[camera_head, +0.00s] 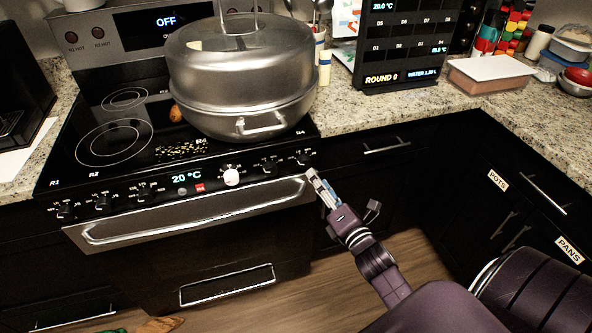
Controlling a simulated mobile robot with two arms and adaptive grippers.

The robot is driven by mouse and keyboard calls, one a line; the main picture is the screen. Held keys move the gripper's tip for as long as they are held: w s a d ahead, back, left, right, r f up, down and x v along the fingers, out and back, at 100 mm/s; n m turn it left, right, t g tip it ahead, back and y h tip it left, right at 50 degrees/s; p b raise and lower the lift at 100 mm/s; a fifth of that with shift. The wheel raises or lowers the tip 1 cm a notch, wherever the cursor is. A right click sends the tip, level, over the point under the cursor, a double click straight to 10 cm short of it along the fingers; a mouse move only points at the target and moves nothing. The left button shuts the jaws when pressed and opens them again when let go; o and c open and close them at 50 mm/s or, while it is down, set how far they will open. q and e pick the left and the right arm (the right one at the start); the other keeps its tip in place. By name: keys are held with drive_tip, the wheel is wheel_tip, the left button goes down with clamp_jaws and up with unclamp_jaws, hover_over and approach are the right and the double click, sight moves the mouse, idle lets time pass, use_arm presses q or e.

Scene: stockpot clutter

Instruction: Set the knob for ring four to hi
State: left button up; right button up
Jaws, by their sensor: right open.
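The black stove front (190,188) carries a row of black knobs. The rightmost knob (304,157) sits at the panel's right end, just below the R4 mark, which is partly beside the pot. Its exact setting is too small to read. My right gripper (342,189) is open and empty. One of its fingers is just below and right of that knob; I cannot tell whether it touches. The other finger is spread to the right. My left gripper is not in view.
A large lidded steel stockpot (241,80) covers the right side of the cooktop. A white knob (231,177) sits mid-panel beside a 20 °C display. The oven handle (190,212) runs below the panel. Granite counter (400,115) and black cabinets lie to the right.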

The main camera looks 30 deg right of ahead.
sight(307, 165)
drive_tip(key=shift+w+d, duration=0.15)
drive_tip(key=shift+w, duration=0.5)
drive_tip(key=shift+w+d, duration=0.15)
drive_tip(key=shift+w, duration=0.45)
drive_tip(key=w, duration=0.3)
drive_tip(key=shift+w+p, duration=0.2)
drive_tip(key=shift+p, duration=0.1)
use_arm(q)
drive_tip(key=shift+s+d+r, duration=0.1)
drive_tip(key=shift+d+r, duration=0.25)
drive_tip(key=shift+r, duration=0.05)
use_arm(e)
drive_tip(key=shift+w+d+f, duration=0.1)
drive_tip(key=shift+w+d, duration=0.05)
drive_tip(key=shift+w, duration=0.4)
drive_tip(key=shift+c, duration=0.4)
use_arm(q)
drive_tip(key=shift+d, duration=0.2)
use_arm(e)
drive_tip(key=c, duration=1.1)
